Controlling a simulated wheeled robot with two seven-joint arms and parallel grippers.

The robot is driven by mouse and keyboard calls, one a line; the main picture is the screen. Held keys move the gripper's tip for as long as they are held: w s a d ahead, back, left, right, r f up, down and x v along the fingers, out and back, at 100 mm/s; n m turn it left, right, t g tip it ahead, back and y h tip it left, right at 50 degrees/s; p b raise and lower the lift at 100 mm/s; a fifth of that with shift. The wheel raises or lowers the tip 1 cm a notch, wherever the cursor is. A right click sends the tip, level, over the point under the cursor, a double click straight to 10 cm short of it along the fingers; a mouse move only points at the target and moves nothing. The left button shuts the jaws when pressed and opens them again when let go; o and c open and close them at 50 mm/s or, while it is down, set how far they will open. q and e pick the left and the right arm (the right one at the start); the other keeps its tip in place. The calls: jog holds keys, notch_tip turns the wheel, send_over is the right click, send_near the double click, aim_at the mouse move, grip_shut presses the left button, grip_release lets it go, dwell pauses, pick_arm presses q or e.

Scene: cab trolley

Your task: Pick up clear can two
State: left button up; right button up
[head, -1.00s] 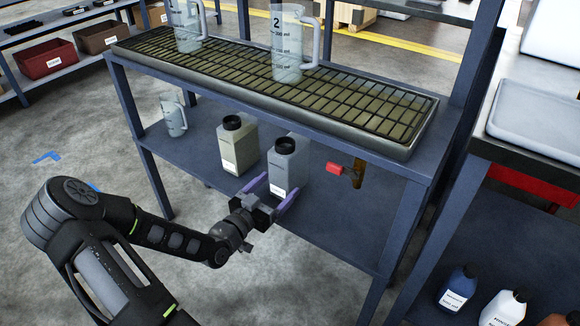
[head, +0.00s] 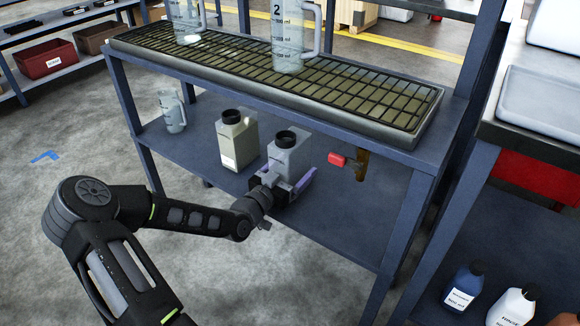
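A grey can (head: 289,158) with a black cap stands upright on the lower shelf of the rack. A similar grey-green can (head: 237,140) with a black cap and a white label stands just to its left. The labels are too small to read, so I cannot tell which can is number two. My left gripper (head: 288,180) is at the grey can, its purple fingers on either side of the can's lower part. The gripper partly hides the can's front, and whether the fingers press on it is not clear. My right gripper is out of view.
A clear jug (head: 172,111) stands at the shelf's left. A red-handled valve (head: 338,159) hangs right of the grey can. Above, a grated tray (head: 350,95) bears two clear jugs, one marked 2 (head: 288,38). Several bottles (head: 463,285) stand lower right.

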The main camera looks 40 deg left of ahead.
pick_arm(q)
jog(key=shift+w, duration=0.1)
jog(key=shift+c, duration=0.5)
grip_shut()
dwell(0.8)
